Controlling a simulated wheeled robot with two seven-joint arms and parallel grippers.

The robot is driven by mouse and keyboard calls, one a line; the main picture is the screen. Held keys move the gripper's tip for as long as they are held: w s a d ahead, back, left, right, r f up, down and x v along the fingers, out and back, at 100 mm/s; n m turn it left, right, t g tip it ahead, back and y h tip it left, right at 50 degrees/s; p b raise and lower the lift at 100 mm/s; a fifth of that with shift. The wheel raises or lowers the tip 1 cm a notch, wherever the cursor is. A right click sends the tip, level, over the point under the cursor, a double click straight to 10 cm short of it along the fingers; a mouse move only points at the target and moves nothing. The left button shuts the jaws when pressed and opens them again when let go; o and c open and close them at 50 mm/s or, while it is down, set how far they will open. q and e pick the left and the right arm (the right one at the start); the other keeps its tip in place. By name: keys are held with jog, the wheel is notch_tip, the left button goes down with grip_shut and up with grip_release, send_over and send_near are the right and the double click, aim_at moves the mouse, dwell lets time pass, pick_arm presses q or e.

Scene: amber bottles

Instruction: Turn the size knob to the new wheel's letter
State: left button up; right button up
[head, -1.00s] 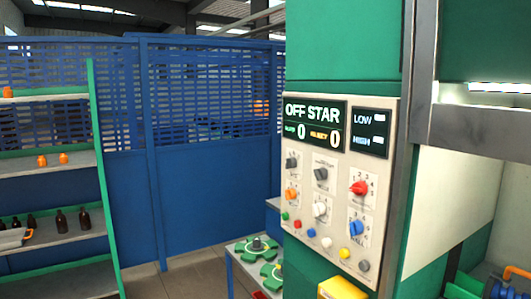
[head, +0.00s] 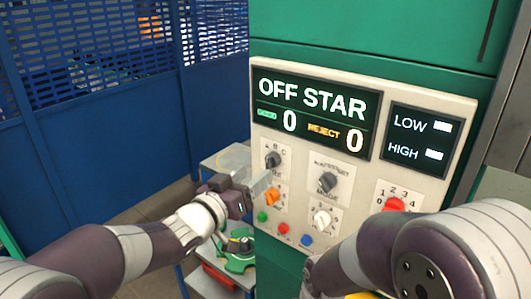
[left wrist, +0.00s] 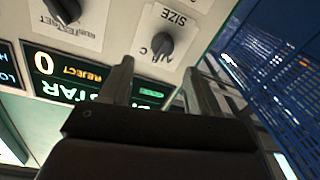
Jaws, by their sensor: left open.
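The size knob (head: 272,159), dark grey, sits at the upper left of the control panel under the letters A, B and C. It also shows in the left wrist view (left wrist: 160,46), upside down, beside its SIZE label. I cannot tell clearly which letter it points to. My left gripper (head: 260,184) is open and empty just below and in front of the knob, apart from it. In the left wrist view its two fingers (left wrist: 158,68) stand either side of the line to the knob. A green star wheel (head: 238,262) lies on a cart; no letter on it is legible.
The panel (head: 379,180) also has a dark mode knob (head: 327,182), an orange knob (head: 271,196), a white knob (head: 322,219), a red knob (head: 394,205) and small coloured buttons. Its display reads OFF STAR. My right arm fills the lower right. A blue fence stands left.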

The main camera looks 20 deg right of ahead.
aim_at(268, 163)
pick_arm(q)
jog(key=p+x, duration=0.2)
jog(key=x, duration=0.4)
jog(key=shift+w+a, duration=0.1)
jog(key=shift+w+f, duration=0.1)
jog(key=shift+w, duration=0.2)
jog(key=shift+d, duration=0.2)
pick_arm(e)
notch_tip(268, 163, up, 3)
jog(key=shift+w+r, duration=0.1)
jog(key=shift+w, duration=0.05)
pick_arm(q)
jog(key=shift+s+d, duration=0.1)
jog(key=shift+s, duration=0.05)
pick_arm(e)
jog(key=shift+d, duration=0.1)
